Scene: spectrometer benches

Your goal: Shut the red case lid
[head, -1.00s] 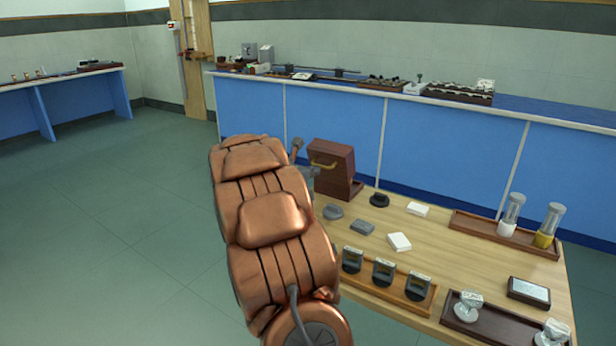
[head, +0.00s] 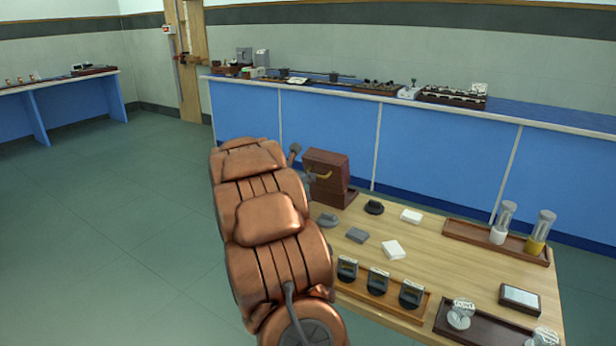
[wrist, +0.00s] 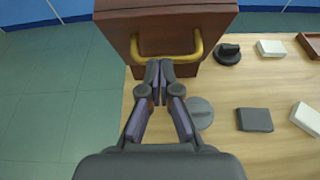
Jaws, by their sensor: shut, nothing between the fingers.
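The dark red-brown case (head: 340,199) stands at the far left corner of the wooden table. Its lid (head: 326,162) is raised, with a yellow handle (head: 321,175) on the face towards me. In the wrist view the lid (wrist: 180,22) fills the top middle, and the handle (wrist: 168,58) spans its lower part. My gripper (wrist: 160,66) is shut and empty, with its fingertips at the handle; I cannot tell whether they touch it. In the head view my arm hides most of the gripper (head: 309,179).
A black knob (head: 373,207), grey pieces (head: 357,235) and white blocks (head: 411,216) lie right of the case. Open floor lies left; a blue bench (head: 330,122) stands behind.

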